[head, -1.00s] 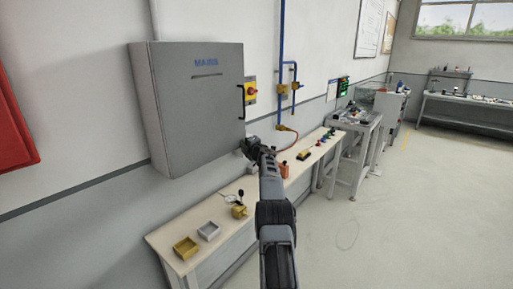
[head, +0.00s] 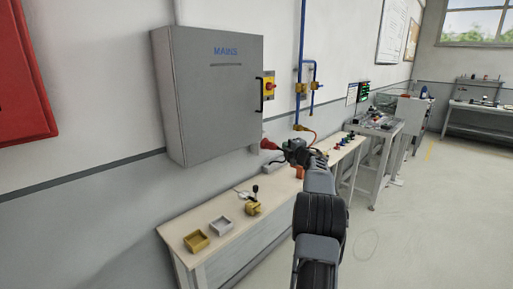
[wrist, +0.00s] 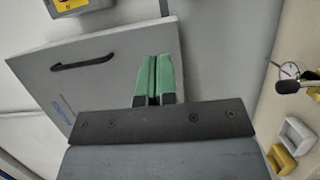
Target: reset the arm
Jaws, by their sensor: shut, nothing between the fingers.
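My arm reaches forward over the bench in the head view, with my gripper (head: 290,146) in front of the wall, to the lower right of the grey MAINS cabinet (head: 215,95). In the wrist view my gripper (wrist: 155,58) shows two green fingers pressed together, with nothing between them. Behind the fingers in that view is the cabinet door with its black handle (wrist: 84,60). The fingers look apart from the handle. The cabinet door looks closed.
A long bench (head: 188,225) runs along the wall below the cabinet. It bears a yellow tray (head: 196,241), a grey tray (head: 222,225) and a yellow block with a black knob (head: 254,205). A red and yellow switch (head: 268,86) is beside the cabinet. Open floor (head: 410,230) lies to the right.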

